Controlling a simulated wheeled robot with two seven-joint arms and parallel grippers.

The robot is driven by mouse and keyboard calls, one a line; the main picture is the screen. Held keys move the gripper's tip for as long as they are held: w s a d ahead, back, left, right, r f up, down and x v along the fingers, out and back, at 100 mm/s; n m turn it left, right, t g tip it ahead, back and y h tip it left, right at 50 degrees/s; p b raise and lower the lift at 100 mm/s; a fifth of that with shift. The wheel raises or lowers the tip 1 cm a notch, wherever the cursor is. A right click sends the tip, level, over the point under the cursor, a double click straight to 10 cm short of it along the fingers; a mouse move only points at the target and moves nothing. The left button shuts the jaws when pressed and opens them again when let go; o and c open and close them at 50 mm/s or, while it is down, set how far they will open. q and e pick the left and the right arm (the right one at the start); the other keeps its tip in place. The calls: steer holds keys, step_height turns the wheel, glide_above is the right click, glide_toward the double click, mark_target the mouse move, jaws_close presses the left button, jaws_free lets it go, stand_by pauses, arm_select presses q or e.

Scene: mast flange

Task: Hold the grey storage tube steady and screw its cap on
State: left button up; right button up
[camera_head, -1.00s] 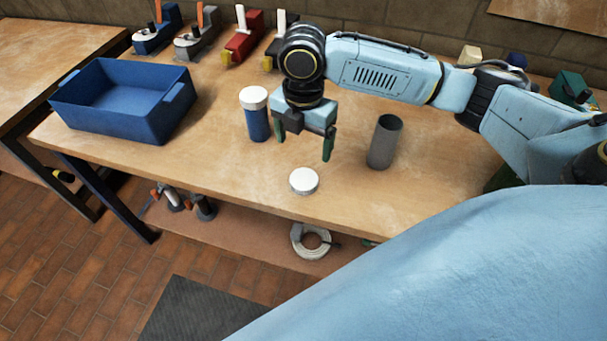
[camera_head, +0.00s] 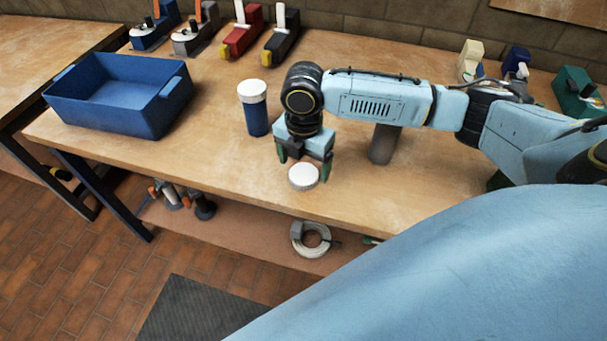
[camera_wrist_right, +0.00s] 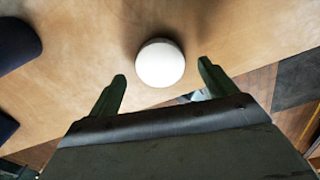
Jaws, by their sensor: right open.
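The white cap (camera_head: 303,177) lies on the bench near its front edge. It also shows in the right wrist view (camera_wrist_right: 160,63), between and just beyond my open fingers. My right gripper (camera_head: 304,172) is open and points down over the cap, with one finger to each side in the head view. I cannot tell whether the fingers touch the cap. In the wrist view the right gripper (camera_wrist_right: 162,80) holds nothing. The grey storage tube (camera_head: 381,146) stands upright to the right, its top hidden behind my right arm. My left gripper is not in view.
A blue tube with a white cap (camera_head: 254,112) stands upright left of the right gripper. A blue bin (camera_head: 120,100) sits at the bench's left end. Several hand planes, one red (camera_head: 243,38), line the back. The bench's front middle is clear around the cap.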

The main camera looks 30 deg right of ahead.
mark_target(304, 177)
step_height(304, 177, down, 2)
steer(key=shift+f, duration=0.25)
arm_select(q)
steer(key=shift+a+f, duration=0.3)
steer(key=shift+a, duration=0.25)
arm_select(e)
steer(key=c, duration=1)
